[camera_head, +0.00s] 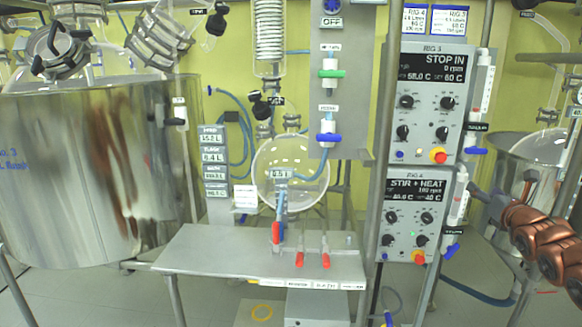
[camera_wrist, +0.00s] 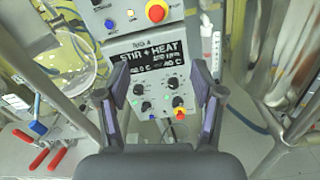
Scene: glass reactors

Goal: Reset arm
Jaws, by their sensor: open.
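My gripper (camera_wrist: 158,82) shows in the wrist view with its two dark fingers spread wide and nothing between them. Beyond the fingers is the lower control panel (camera_wrist: 150,75), whose display reads STIR + HEAT. I cannot tell the exact gap between the fingers and the panel. In the head view, copper-coloured jointed parts that look like my arm (camera_head: 545,240) come in at the right edge. The gripper itself cannot be made out there. The same lower panel (camera_head: 415,190) stands left of these parts, under the upper panel (camera_head: 425,70), which reads STOP IN.
A large steel vessel (camera_head: 90,180) fills the left. A metal table (camera_head: 215,258) with red-handled valves (camera_head: 300,258) stands in the middle, below a round glass flask (camera_head: 275,160). Another steel vessel (camera_head: 510,165) stands at the right, near the copper-coloured parts. Posts and tubing surround the panels.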

